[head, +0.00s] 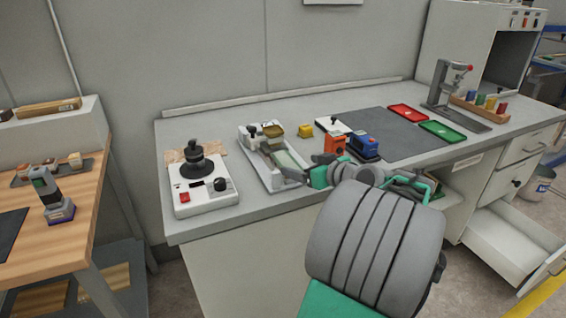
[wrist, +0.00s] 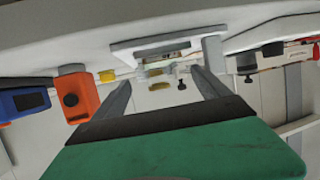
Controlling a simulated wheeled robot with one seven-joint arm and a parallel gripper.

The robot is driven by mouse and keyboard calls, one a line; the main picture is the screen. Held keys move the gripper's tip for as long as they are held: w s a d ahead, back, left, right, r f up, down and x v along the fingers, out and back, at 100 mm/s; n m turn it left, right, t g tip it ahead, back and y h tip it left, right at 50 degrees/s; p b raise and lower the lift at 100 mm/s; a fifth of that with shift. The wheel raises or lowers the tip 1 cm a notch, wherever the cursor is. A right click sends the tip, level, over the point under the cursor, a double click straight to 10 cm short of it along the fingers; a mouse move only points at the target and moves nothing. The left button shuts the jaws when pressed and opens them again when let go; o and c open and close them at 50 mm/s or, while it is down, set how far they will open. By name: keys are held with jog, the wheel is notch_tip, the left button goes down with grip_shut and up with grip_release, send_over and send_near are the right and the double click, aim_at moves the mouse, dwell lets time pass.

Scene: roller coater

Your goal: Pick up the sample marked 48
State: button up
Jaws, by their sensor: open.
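No marking 48 can be read in either view, so I cannot tell which thing is the sample. A pale greenish flat panel (head: 290,158) lies on the white roller coater (head: 267,180), in front of its brass-coloured part (head: 275,131). The coater also shows upside down in the wrist view (wrist: 123,52). My gripper (head: 290,173) is at the coater's right side, close to the panel; I cannot tell if it touches. In the wrist view my gripper (wrist: 163,88) has its two grey fingers apart, with nothing seen held between them.
An orange block (head: 334,144), a blue device (head: 363,145) and a yellow block (head: 306,130) stand right of the coater. A white hotplate-like box (head: 204,190) stands left. Red (head: 408,113) and green (head: 442,131) trays lie beyond the mostly clear dark mat (head: 400,140).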

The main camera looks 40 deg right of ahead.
aim_at(287, 162)
jog(key=x, duration=0.7)
jog(key=shift+w+f, duration=0.2)
jog(key=shift+f, duration=0.1)
jog(key=c, duration=1.5)
